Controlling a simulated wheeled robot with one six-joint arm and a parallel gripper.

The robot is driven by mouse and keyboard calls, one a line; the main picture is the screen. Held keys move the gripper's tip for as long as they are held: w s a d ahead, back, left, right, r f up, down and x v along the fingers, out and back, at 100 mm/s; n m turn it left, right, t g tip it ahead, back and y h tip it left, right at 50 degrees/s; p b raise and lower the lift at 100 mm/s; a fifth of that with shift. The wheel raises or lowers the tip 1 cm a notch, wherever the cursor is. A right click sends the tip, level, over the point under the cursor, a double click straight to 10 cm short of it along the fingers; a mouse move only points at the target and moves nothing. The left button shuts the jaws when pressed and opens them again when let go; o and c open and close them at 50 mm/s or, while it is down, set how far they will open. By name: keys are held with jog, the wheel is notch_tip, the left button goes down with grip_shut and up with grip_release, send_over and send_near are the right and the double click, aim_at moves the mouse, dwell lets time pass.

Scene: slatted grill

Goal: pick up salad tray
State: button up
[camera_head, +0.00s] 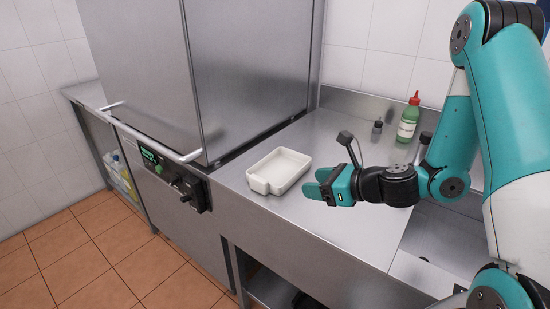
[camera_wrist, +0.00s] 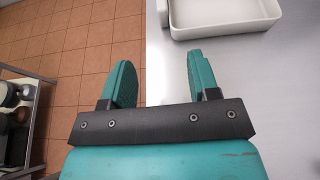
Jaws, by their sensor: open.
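A white rectangular tray (camera_head: 279,170) with raised walls sits on the steel counter, left of my gripper. It looks empty. Its near part also shows at the top right of the wrist view (camera_wrist: 228,28). My gripper (camera_head: 318,184) is to the right of the tray, apart from it, near the counter's front edge. In the wrist view the two teal fingers (camera_wrist: 160,80) are spread with nothing between them. The counter's front edge runs below the gap between the fingers.
A large steel dishwasher-like machine (camera_head: 215,70) with a long handle stands left of the tray. A green bottle with a red cap (camera_head: 408,120) and a small dark bottle (camera_head: 377,128) stand at the back. The steel counter (camera_head: 330,215) is clear in front. A shelf with items (camera_wrist: 20,110) shows below left.

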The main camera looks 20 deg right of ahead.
jog(key=p, duration=0.3)
send_near(259, 178)
jog(key=x, duration=0.3)
jog(key=shift+s+f, duration=0.15)
jog(key=shift+f, duration=0.1)
jog(key=p+x, duration=0.1)
jog(key=x, duration=0.2)
jog(key=p+x, duration=0.1)
jog(key=x, duration=0.1)
jog(key=shift+r+p, duration=0.3)
jog(key=shift+r, duration=0.05)
jog(key=shift+w+a+f, duration=0.1)
jog(key=shift+w+f, duration=0.1)
jog(key=shift+w, duration=0.15)
jog(key=shift+c, duration=0.4)
grip_shut()
